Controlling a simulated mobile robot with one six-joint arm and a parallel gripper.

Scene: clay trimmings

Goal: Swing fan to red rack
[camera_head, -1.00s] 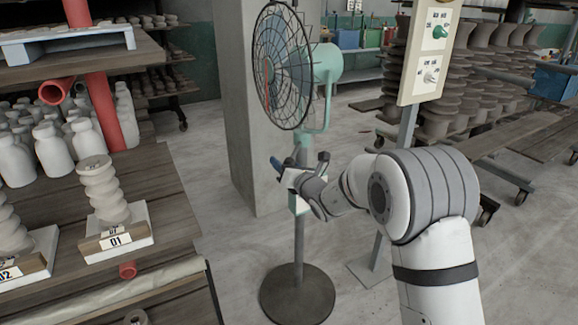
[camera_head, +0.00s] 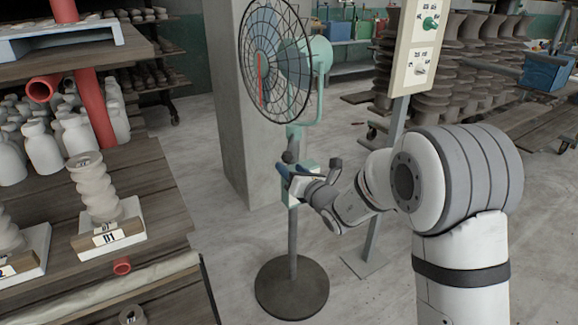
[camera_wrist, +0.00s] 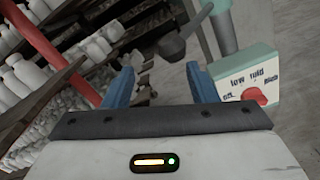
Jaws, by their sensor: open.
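The mint-green fan (camera_head: 321,57) stands on a grey pole with a round dark base (camera_head: 291,288). Its wire cage faces left, towards the red-posted rack (camera_head: 94,105). My gripper (camera_head: 288,180) is at the fan's pole, by its control box. In the wrist view my blue-fingered gripper (camera_wrist: 160,86) is open with nothing between its fingers. A dark round-ended handle (camera_wrist: 172,46) is just beyond the fingertips. The control box (camera_wrist: 246,88) with its red knob is beside the right finger. Whether a finger touches the fan cannot be told.
A concrete pillar (camera_head: 262,165) stands behind the fan. A cream switch panel (camera_head: 418,45) on a post is to the right. Bottles and a coiled clay piece (camera_head: 95,188) crowd the rack's shelf. Bare floor lies between rack and fan base.

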